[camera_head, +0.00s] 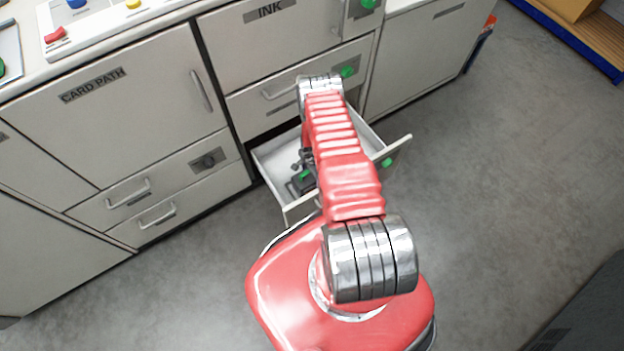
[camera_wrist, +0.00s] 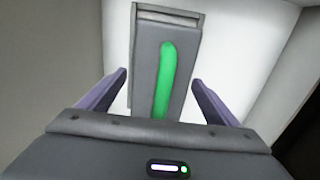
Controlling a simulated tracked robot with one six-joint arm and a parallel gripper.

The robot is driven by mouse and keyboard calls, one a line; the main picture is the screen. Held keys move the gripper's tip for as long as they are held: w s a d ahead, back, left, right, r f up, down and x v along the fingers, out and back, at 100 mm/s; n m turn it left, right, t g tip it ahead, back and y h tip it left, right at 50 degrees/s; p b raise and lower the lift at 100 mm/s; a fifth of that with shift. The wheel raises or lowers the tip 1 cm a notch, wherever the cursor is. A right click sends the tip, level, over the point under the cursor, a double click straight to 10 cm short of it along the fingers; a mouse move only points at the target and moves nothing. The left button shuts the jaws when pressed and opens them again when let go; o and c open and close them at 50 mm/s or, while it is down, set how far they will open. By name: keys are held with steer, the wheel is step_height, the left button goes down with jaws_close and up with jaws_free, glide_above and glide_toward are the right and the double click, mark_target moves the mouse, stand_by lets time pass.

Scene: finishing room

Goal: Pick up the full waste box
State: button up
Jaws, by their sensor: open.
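A grey box with a long green grip strip, likely the waste box (camera_wrist: 145,60), stands inside a white drawer in the wrist view. My gripper (camera_wrist: 159,78) is open, with one purple-grey finger on each side of the box and gaps showing between fingers and box. The lower part of the box is hidden behind my gripper body. In the head view my arm reaches over the open drawer (camera_head: 270,160) and covers much of it. Dark parts and a bit of green show inside the drawer. Whether the box is full cannot be seen.
The open drawer juts from the cabinet below the INK panel (camera_head: 270,12); its front has a green catch. Closed CARD PATH doors (camera_head: 120,100) are at left. Grey floor (camera_head: 500,180) is clear at right. A blue-edged wooden pallet (camera_head: 590,45) lies at upper right.

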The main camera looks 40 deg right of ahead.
steer(key=shift+f, duration=0.3)
stand_by(0.4)
steer(key=c, duration=1.9)
steer(key=shift+r, duration=0.2)
steer(key=shift+r, duration=4.85)
